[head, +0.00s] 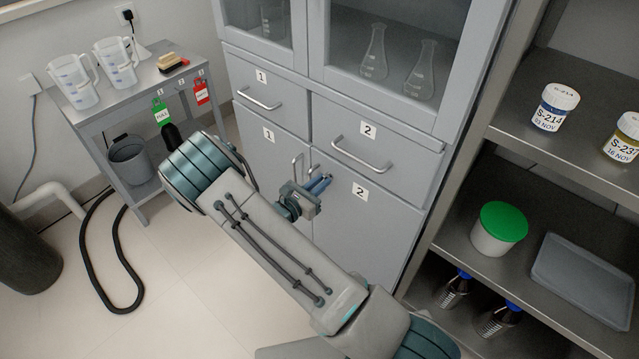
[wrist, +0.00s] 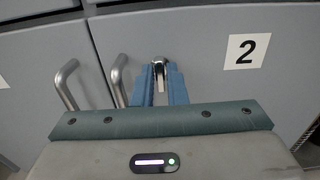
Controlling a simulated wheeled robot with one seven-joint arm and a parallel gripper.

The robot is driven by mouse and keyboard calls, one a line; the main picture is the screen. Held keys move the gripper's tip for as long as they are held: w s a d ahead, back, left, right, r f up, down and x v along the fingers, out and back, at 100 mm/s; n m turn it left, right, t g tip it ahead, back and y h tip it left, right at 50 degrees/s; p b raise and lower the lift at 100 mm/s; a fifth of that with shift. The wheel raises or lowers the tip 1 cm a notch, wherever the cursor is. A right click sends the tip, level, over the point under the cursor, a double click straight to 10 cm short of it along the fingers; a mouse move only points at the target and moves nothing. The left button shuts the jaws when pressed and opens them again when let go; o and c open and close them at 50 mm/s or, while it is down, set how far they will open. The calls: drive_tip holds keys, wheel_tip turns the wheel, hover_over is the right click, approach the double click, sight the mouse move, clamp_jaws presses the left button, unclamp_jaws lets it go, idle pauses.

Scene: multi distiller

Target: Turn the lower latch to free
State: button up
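The lower latch (wrist: 159,67) is a small metal fitting with a pale lever on the lower cabinet front, right of the two door handles. My gripper (wrist: 160,80) has its two blue fingers pointing at the door, one on each side of the latch lever. A narrow gap shows between the fingers, and I cannot tell whether they press on the lever. In the head view my gripper (head: 320,185) is close to the lower doors, beside the handles (head: 298,164), and the latch is hidden behind it. Lower door 2 (head: 372,222) and lower door 1 (head: 262,152) look closed.
Drawers 1 (head: 262,92) and 2 (head: 365,140) sit above the doors. An open shelf rack with a green-lidded tub (head: 498,230) and a grey tray (head: 585,280) stands on the right. A side table with jugs (head: 75,82) stands at left. A black hose (head: 88,250) lies on the floor.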

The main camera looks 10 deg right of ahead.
clamp_jaws()
drive_tip(key=shift+s+d+f+m+b, duration=0.15)
drive_tip(key=shift+m+b, duration=2.65)
drive_tip(key=shift+m, duration=1.7)
drive_tip(key=shift+s+a+f+m+b, duration=0.15)
drive_tip(key=shift+m+b, duration=2.6)
drive_tip(key=shift+m, duration=1.75)
drive_tip(key=shift+w+d, duration=0.1)
drive_tip(key=o, duration=0.6)
unclamp_jaws()
drive_tip(key=shift+r, duration=0.1)
